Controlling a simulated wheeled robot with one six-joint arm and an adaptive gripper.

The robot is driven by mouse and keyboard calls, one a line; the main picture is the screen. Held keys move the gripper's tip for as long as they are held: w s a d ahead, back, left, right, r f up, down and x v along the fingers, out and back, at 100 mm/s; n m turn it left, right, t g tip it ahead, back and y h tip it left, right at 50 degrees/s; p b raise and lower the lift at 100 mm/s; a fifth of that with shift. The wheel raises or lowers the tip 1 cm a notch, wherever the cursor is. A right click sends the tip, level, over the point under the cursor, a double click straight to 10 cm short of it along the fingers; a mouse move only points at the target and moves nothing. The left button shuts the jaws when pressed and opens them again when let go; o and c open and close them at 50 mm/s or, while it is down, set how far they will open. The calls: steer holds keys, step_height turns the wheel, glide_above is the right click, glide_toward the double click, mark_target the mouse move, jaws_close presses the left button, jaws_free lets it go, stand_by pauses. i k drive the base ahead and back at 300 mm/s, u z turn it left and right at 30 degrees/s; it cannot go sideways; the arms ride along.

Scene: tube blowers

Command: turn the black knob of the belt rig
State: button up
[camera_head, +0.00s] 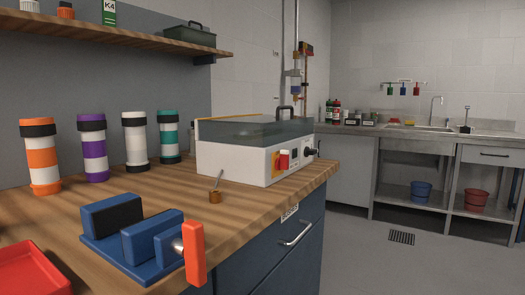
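A white box-shaped machine (232,162), which looks like the belt rig, stands on the wooden bench under a smoky see-through cover (243,131) with a dark handle on top. A black knob (308,154) sticks out at the right end of its front panel. Left of the knob are a small dark display (295,154) and a red control (284,161) on an orange plate. The knob's exact angle is too small to read. My gripper is not in view.
A blue vise (148,243) with an orange handle (194,253) stands at the front of the bench (252,208). A small brass piece with a rod (215,192) stands before the machine. Several banded tubes (92,150) line the back. A red tray (32,270) lies front left. Floor at right is clear.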

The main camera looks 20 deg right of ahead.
mark_target(307, 152)
steer(key=z, duration=0.5)
steer(key=k, duration=0.6)
steer(key=z, duration=0.95)
steer(key=i, duration=0.85)
steer(key=z, duration=0.15)
